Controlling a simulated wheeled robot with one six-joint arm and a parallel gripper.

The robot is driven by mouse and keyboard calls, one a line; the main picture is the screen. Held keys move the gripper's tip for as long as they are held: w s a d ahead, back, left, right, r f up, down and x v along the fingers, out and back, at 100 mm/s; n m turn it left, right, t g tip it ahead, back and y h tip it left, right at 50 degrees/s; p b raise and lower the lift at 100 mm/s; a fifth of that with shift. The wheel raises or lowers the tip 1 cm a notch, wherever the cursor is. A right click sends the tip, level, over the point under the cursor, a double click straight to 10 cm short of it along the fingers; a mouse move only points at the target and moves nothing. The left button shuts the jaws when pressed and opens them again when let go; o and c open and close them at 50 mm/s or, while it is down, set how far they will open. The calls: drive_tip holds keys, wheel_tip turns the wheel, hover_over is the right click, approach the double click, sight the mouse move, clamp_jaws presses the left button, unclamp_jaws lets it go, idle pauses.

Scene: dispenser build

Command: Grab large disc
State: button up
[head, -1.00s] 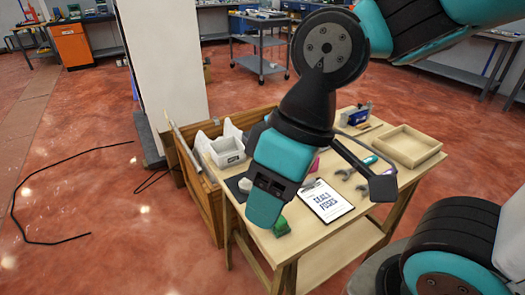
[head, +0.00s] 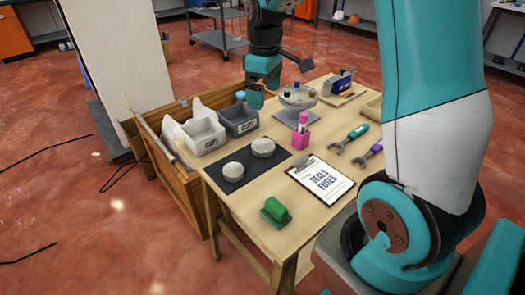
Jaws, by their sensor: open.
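Two pale round discs lie flat on a dark mat (head: 283,136) at the left of the table. One disc (head: 233,171) is nearer, the other (head: 263,148) is farther back and to the right. They look alike in size, so I cannot tell which is the large one. My gripper (head: 257,94) hangs behind both discs, by the grey bin, apart from them. It is open and I see nothing in it. Its far finger is hard to make out.
A white bin (head: 204,138) and a grey bin (head: 238,122) stand behind the mat.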

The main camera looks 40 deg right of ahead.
drive_tip(key=b, duration=0.1)
hover_over(263, 145)
wheel_tip(263, 145, down, 10)
drive_tip(key=shift+s+a+f, duration=0.1)
drive_tip(key=shift+s, duration=0.05)
wheel_tip(263, 145, down, 6)
drive_tip(key=shift+r+b, duration=0.15)
drive_tip(key=shift+b, duration=0.3)
drive_tip(key=c, duration=1.3)
